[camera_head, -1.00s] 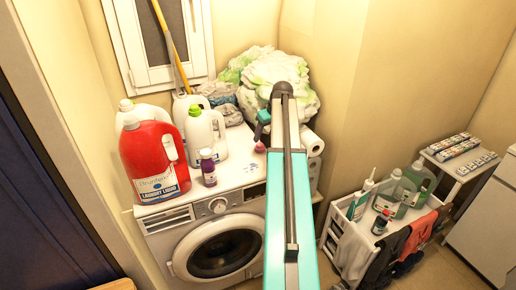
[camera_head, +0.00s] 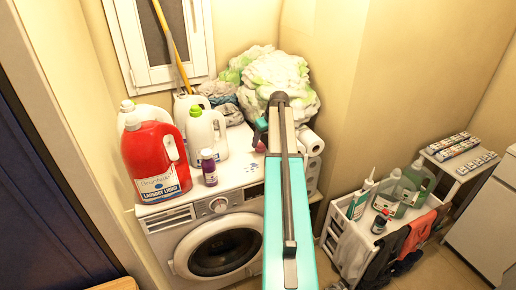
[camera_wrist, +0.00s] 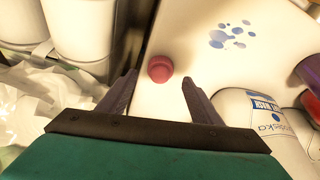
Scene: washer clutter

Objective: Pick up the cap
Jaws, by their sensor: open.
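The cap (camera_wrist: 160,69) is a small round pink-red piece on the white top of the washing machine (camera_head: 240,172). In the head view the cap (camera_head: 260,147) shows small, just below my gripper and left of my arm. My gripper (camera_wrist: 160,79) is open and empty. In the wrist view the cap appears between the two dark fingertips, closer to the left one, with no clear contact. How high the fingertips are above the washer top cannot be told. In the head view my gripper (camera_head: 259,131) is partly hidden by my arm.
A red detergent jug (camera_head: 154,160), white bottles (camera_head: 206,133) and a small purple bottle (camera_head: 208,168) stand left on the washer. White paper rolls (camera_head: 311,142) lie right of my arm. A laundry heap (camera_head: 270,75) is behind. Blue spots (camera_wrist: 231,36) mark the washer top near the cap.

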